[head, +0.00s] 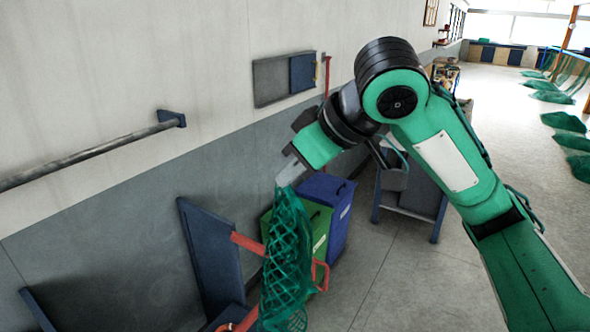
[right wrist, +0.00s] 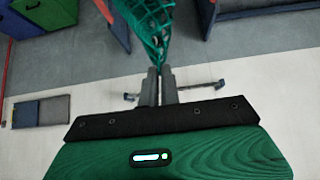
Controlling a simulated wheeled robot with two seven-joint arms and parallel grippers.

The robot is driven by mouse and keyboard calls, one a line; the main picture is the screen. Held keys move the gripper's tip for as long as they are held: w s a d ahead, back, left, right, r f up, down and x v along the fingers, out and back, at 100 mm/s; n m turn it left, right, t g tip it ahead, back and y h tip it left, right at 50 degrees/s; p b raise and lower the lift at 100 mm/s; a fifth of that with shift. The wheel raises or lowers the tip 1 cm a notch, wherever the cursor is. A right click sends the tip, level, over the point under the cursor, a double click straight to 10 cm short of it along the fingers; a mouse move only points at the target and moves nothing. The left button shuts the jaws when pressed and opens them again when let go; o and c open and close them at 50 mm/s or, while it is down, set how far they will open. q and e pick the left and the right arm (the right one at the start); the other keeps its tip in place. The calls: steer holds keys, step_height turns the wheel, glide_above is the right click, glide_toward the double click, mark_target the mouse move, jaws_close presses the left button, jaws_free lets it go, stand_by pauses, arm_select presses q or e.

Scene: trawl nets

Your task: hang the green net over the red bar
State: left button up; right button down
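The green net (head: 287,262) hangs as a long bunched mesh from my right gripper (head: 288,176). In the right wrist view, the two fingers (right wrist: 160,84) are close together on the gathered end of the net (right wrist: 150,24). The red bar (head: 248,243) sticks out from a dark blue upright panel, and the net covers its middle. A red piece (head: 321,274) shows at the net's other side. I cannot tell whether the net touches the bar or hangs in front of it. My left gripper is in neither view.
The dark blue stand (head: 212,255) stands by the wall. Green (head: 318,228) and blue (head: 335,213) bins stand behind the net. A grey rail (head: 90,155) runs along the wall at left. A dark table (head: 412,195) stands farther back. The floor at right is clear nearby.

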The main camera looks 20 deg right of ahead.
steer(key=shift+s+a+r, duration=0.1)
steer(key=shift+a, duration=0.15)
steer(key=shift+d, duration=0.15)
stand_by(0.4)
steer(key=w+a, duration=0.7)
steer(key=w, duration=0.3)
steer(key=shift+a+f, duration=0.25)
steer(key=shift+a, duration=0.15)
steer(key=shift+a, duration=0.1)
